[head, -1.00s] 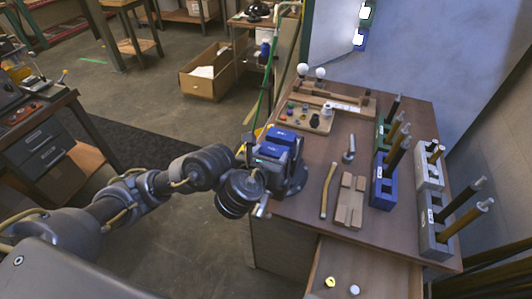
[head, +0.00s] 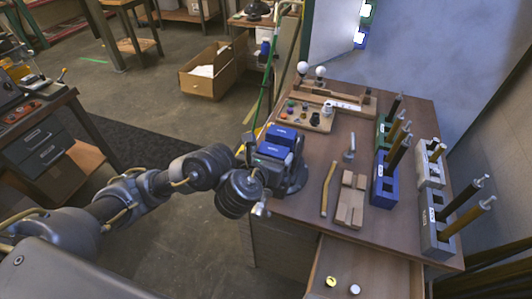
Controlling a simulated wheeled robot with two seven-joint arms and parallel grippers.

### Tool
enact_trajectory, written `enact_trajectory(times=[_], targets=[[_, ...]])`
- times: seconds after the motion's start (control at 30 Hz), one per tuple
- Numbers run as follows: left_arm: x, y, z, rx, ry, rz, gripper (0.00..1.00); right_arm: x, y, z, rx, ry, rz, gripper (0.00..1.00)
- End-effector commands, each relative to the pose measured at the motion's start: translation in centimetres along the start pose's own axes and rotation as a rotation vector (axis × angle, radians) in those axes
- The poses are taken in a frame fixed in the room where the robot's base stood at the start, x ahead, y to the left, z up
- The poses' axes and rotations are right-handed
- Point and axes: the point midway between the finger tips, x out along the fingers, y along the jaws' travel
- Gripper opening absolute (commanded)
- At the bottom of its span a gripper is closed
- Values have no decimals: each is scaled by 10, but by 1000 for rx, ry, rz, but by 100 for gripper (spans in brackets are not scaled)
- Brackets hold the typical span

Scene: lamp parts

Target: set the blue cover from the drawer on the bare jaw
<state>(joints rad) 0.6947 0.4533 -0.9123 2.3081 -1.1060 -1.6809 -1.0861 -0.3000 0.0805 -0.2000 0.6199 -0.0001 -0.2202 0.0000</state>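A dark vise (head: 293,181) stands at the left edge of the workbench. Two blue blocks with small pale labels lie side by side on its top, one over each jaw: a far blue cover (head: 284,133) and a near blue cover (head: 271,151). I see no bare jaw from here. The drawer (head: 340,262) is pulled out at the bench's front, and no blue cover shows in its visible part. My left gripper (head: 260,209) is beside the vise's near left side, below the covers. Its fingers are too small and dark to read. My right gripper is out of view.
The drawer holds a yellow round piece (head: 331,282) and a white round piece (head: 354,289). A wooden mallet-like stick (head: 328,190) and a wooden block (head: 351,198) lie right of the vise. Blue (head: 384,182) and grey holders with rods stand farther right. A parts board (head: 305,115) is behind.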

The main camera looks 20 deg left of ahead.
Motion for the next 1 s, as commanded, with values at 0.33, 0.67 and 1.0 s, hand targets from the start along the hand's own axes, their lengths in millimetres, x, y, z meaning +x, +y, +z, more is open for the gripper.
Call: enact_trajectory(times=[0.33, 0.67, 1.0], targets=[[-5, 0, 0, 0, 1, -1, 83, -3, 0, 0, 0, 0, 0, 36], [-68, -1, 6, 1, 3, -4, 83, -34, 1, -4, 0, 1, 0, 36], [-104, 0, 4, 2, 2, 2, 83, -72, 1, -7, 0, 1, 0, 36]])
